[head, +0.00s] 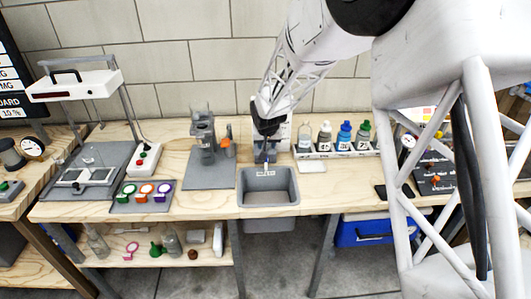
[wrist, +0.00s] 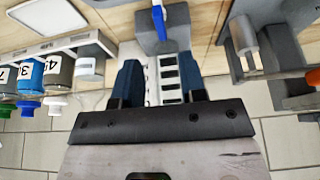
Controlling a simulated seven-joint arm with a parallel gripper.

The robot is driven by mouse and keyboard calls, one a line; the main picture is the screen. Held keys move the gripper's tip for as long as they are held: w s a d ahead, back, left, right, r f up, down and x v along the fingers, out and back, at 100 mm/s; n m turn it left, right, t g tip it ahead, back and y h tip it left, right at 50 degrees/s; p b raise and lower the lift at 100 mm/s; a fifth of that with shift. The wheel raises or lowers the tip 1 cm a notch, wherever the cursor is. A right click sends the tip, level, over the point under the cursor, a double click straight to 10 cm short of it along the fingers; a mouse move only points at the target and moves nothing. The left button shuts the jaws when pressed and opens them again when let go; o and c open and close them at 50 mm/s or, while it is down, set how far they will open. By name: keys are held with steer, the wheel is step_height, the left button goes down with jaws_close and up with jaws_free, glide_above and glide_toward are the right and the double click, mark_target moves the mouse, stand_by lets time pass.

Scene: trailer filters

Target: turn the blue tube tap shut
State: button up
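A narrow blue piece (wrist: 158,20), which looks like the blue tube tap, shows at the top of the wrist view against a grey block (wrist: 177,32). In the head view only a small blue bit (head: 267,157) shows below my gripper (head: 266,132), above the grey sink (head: 269,197). In the wrist view my gripper (wrist: 160,64) has its two dark blue fingers wide apart, with nothing held. The blue piece lies beyond the fingertips, roughly in line with the gap between them. Whether the tap is open or shut cannot be told.
A rack of capped bottles (head: 338,149) stands right of the gripper. A grey stand (head: 203,140) with an orange part (head: 227,146) is close on the left. A white slotted unit (wrist: 168,75) shows between the fingers. The bench front around the sink is clear.

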steer(key=shift+w+f, duration=0.1)
steer(key=shift+f, duration=0.1)
stand_by(0.3)
steer(key=shift+x, duration=3.75)
jaws_close()
